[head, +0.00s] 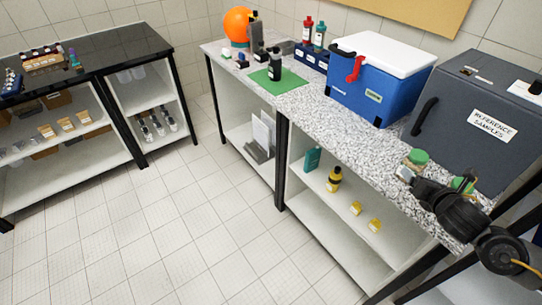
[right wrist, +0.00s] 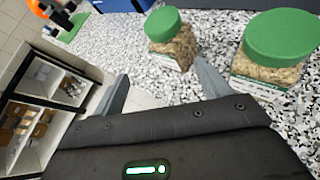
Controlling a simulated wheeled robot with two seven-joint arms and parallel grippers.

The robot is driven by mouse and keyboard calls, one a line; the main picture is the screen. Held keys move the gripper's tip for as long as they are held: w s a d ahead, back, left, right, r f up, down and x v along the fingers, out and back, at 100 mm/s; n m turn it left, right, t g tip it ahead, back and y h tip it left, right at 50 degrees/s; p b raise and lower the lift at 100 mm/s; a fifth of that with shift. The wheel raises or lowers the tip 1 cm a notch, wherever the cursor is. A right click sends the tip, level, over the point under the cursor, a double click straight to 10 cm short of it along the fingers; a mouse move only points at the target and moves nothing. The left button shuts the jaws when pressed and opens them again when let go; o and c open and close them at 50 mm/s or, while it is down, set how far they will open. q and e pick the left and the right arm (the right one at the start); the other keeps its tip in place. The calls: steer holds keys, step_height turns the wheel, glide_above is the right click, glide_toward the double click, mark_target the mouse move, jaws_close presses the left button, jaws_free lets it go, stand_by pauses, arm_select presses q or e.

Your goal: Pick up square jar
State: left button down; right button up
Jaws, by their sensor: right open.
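Two jars with green lids and tan, grainy contents stand on the speckled counter. The smaller-looking jar (right wrist: 174,48) is ahead of my right gripper (right wrist: 163,86) in the right wrist view; its body looks angular, like a square jar. It also shows in the head view (head: 415,158), just beyond the gripper. The other jar (right wrist: 276,55) stands to the right, closer to the camera; in the head view its lid (head: 463,185) is partly hidden by my right arm. My right gripper is open, with nothing between its fingers. My left gripper is not in view.
A grey box (head: 468,115) labelled "Reference Samples" stands behind the jars. A blue cooler (head: 375,90) with a white lid is to its left. Bottles and a green mat (head: 275,78) are farther along the counter (head: 330,125). Open shelves lie below its front edge.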

mark_target(417, 154)
steer(key=w+d+n, duration=0.1)
steer(key=w, duration=0.1)
steer(key=w+d+n+p, duration=0.1)
steer(key=w, duration=0.1)
steer(key=w+d+r+n+t+p, duration=0.1)
steer(key=w, duration=0.1)
steer(key=shift+d+r, duration=0.1)
steer(key=shift+d, duration=0.1)
steer(key=shift+w+f, duration=0.2)
steer(key=shift+w, duration=0.05)
steer(key=p+x, duration=0.2)
steer(key=x, duration=0.2)
steer(key=shift+w+d, duration=0.1)
steer(key=shift+w, duration=0.2)
steer(key=shift+w+f, duration=0.25)
steer(key=shift+w, duration=0.05)
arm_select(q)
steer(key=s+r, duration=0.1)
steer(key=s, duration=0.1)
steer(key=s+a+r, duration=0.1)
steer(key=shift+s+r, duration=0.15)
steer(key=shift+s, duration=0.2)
arm_select(e)
steer(key=shift+s, duration=0.1)
steer(key=shift+f, duration=0.1)
steer(key=c, duration=1.4)
